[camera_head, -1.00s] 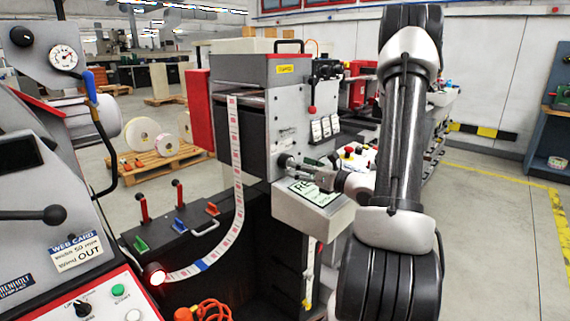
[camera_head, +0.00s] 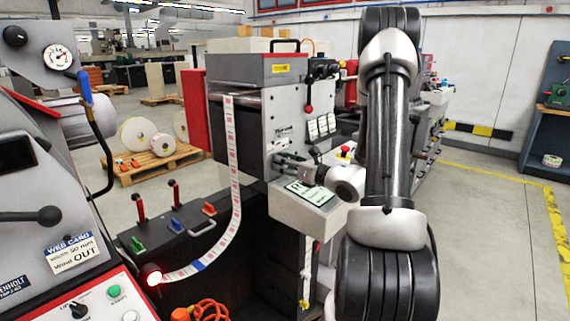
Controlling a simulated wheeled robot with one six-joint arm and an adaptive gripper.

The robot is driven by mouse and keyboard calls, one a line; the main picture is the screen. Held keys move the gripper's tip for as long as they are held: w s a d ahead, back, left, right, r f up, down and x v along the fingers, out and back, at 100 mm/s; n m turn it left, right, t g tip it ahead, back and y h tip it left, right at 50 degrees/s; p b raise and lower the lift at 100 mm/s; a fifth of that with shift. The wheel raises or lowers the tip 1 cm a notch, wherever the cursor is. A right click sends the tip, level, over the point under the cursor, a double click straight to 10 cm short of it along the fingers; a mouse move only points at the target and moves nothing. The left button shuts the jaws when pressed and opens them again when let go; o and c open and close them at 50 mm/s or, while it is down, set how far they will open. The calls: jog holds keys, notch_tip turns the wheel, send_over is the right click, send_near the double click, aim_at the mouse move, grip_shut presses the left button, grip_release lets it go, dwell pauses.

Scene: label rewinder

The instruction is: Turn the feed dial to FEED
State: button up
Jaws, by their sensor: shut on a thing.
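My gripper (camera_head: 286,163) is at the front face of the grey rewinder cabinet (camera_head: 285,108), in the middle of the view. Its fingers are shut around the small feed dial (camera_head: 278,158) on that face, just above the sloped control box. The fingers cover most of the dial, so I cannot read its pointer or the FEED mark. My arm reaches in from the right.
A green and white sign (camera_head: 309,195) lies on the sloped control box (camera_head: 300,213) just below my gripper. A red button (camera_head: 345,150) stands behind my wrist. A printed label web (camera_head: 234,150) hangs to the left. Free floor lies at the right.

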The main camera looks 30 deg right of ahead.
jog(key=shift+m, duration=0.3)
jog(key=m, duration=0.7)
jog(key=shift+m, duration=0.3)
dwell(0.5)
jog(key=o, duration=1)
jog(key=shift+s, duration=0.15)
jog(key=v, duration=1.1)
jog(key=shift+s+d, duration=0.1)
jog(key=shift+s, duration=0.3)
